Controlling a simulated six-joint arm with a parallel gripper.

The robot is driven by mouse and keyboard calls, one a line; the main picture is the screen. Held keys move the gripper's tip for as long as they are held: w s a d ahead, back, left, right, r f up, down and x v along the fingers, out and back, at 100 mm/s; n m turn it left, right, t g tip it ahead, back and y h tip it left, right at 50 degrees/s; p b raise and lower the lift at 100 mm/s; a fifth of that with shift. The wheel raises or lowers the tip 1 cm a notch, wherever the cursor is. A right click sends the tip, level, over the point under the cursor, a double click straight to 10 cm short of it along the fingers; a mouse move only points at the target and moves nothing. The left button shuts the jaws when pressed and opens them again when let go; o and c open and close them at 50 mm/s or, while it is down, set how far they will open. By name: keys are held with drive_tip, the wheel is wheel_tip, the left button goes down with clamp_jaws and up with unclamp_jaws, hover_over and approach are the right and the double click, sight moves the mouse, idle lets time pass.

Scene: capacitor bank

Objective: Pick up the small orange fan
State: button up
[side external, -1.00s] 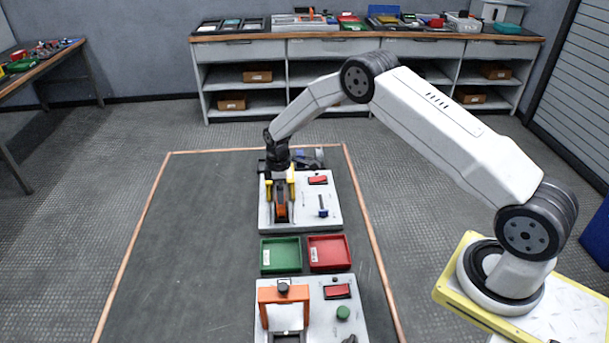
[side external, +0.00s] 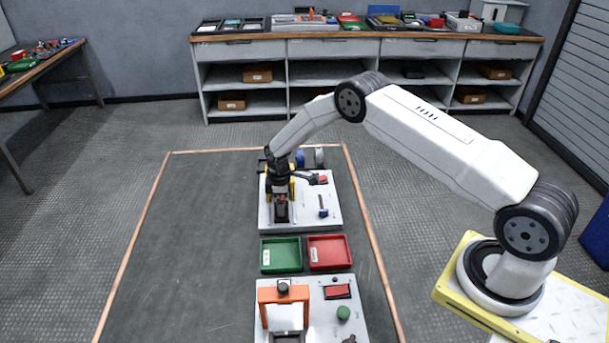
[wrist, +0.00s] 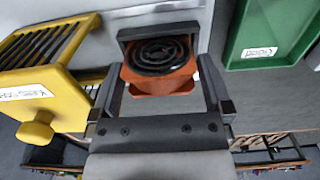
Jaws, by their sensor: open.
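The small orange fan (wrist: 160,82), with a black spiral grille, shows in the wrist view against a dark frame (wrist: 158,32). My gripper (wrist: 160,68) is open, with one finger on each side of the fan; I cannot tell whether either finger touches it. In the side external view, my gripper (side external: 280,190) is low over the far grey panel (side external: 325,222). The fan there is mostly hidden by my gripper and wrist.
A yellow slatted part (wrist: 38,80) with a knob stands close beside my gripper in the wrist view. A green tray (side external: 281,267) and a red tray (side external: 329,267) lie in front of the panel. A nearer panel carries an orange frame (side external: 283,293). The mat's left half is clear.

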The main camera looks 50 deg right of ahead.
drive_tip(key=c, duration=1)
drive_tip(key=shift+r, duration=0.2)
drive_tip(key=shift+r, duration=1.35)
drive_tip(key=s+a+r, duration=0.1)
drive_tip(key=s+r, duration=0.9)
drive_tip(key=s, duration=0.4)
drive_tip(key=shift+a, duration=0.2)
